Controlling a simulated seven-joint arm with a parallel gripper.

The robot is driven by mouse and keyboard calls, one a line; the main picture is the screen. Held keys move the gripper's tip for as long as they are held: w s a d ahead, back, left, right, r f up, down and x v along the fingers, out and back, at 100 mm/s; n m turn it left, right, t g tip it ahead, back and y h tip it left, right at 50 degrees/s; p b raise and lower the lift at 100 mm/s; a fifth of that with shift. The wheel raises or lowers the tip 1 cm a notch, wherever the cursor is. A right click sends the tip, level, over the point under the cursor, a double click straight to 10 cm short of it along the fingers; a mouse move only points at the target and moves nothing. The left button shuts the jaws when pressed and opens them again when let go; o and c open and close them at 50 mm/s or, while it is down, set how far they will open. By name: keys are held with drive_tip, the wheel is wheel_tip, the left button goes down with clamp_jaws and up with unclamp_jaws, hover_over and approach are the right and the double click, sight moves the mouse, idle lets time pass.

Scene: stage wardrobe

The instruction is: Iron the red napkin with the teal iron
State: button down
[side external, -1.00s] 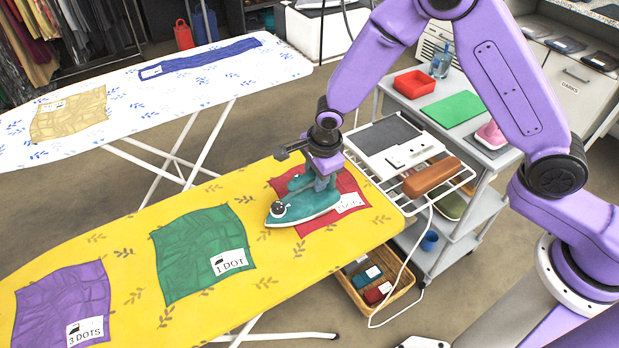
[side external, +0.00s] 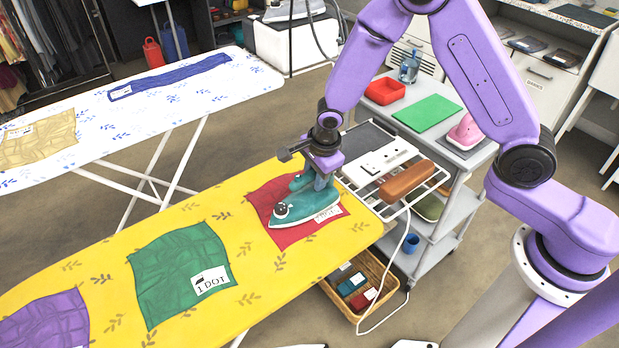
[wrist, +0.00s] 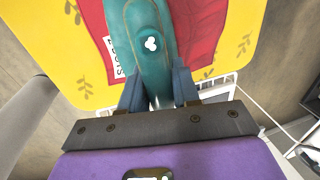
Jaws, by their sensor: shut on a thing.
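The red napkin (side external: 265,197) lies near the right end of the yellow ironing board, with a white label partly covered; it also shows in the wrist view (wrist: 203,22). The teal iron (side external: 312,207) sits flat over the napkin, its nose pointing left, and appears to rest on it. My gripper (side external: 320,176) is above the iron and shut on its handle. In the wrist view the fingers (wrist: 157,88) clasp the iron (wrist: 145,45) from both sides. The cloth under the iron is hidden.
A green cloth (side external: 165,265) labelled 1 DOT and a purple cloth (side external: 45,325) lie farther left on the yellow board (side external: 110,270). A wire rack with a brown block (side external: 407,181) adjoins its right end. A white cord (side external: 397,270) hangs there.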

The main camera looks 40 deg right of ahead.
drive_tip(key=shift+d+f, duration=0.15)
drive_tip(key=shift+d, duration=1.35)
drive_tip(key=shift+w, duration=2.65)
drive_tip(key=shift+s+a+f, duration=0.1)
drive_tip(key=shift+a, duration=6.45)
drive_tip(key=shift+w, duration=2.65)
drive_tip(key=shift+d, duration=6.55)
drive_tip(key=w+v, duration=0.2)
drive_tip(key=v, duration=0.7)
drive_tip(key=shift+r, duration=0.4)
